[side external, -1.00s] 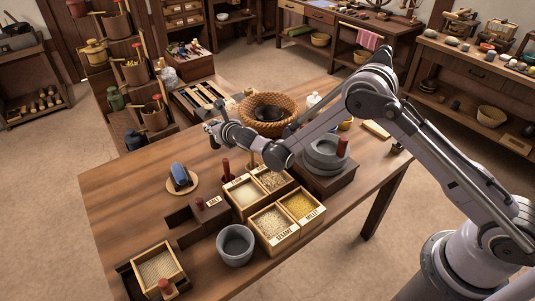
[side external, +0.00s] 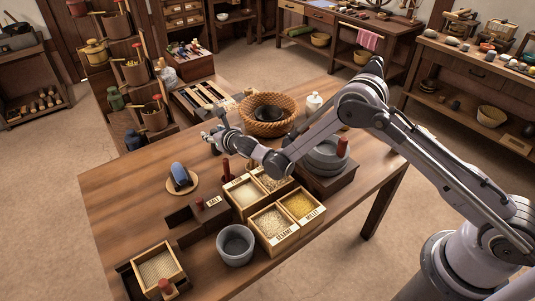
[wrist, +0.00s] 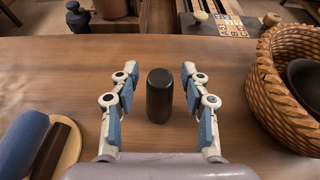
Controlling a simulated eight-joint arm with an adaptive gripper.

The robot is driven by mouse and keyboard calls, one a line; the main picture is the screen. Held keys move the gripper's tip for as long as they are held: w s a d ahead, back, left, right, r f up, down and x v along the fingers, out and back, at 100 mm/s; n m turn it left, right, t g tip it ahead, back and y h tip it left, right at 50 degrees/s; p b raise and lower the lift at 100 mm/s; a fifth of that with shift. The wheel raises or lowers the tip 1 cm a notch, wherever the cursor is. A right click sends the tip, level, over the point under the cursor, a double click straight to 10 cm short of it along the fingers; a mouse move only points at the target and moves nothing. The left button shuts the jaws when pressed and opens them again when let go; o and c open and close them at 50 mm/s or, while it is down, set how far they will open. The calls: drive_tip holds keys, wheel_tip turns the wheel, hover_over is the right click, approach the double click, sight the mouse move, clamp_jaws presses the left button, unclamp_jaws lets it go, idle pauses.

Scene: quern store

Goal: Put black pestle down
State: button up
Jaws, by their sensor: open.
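The black pestle (wrist: 160,96) stands upright on the wooden table in the wrist view. My gripper (wrist: 160,72) is open, with one finger on each side of the pestle and a visible gap on both sides. In the side external view my gripper (side external: 214,136) is low over the table, left of the woven basket.
The woven basket (wrist: 268,88) with a dark bowl (wrist: 305,80) is close on the right. A blue object (wrist: 24,140) lies on a round board at left. Grain boxes (side external: 272,222) and a grey mortar (side external: 235,246) stand nearer the front.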

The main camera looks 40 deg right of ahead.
drive_tip(key=v, duration=1.2)
drive_tip(key=s+d+r+m+g+h, duration=0.1)
drive_tip(key=s+d+r+m+g, duration=0.1)
drive_tip(key=s+d+r+m, duration=0.6)
drive_tip(key=s+d+r+m+g, duration=0.1)
drive_tip(key=s+d+r+m, duration=0.2)
drive_tip(key=r+m, duration=0.5)
drive_tip(key=s+d+f+m+g, duration=0.1)
drive_tip(key=s+d+m, duration=0.1)
drive_tip(key=s+m, duration=0.8)
drive_tip(key=s+d+f+m+g+y, duration=0.1)
drive_tip(key=s+d+m+g, duration=0.1)
drive_tip(key=s+m, duration=0.8)
drive_tip(key=shift+s+g, duration=0.3)
drive_tip(key=shift+s, duration=0.3)
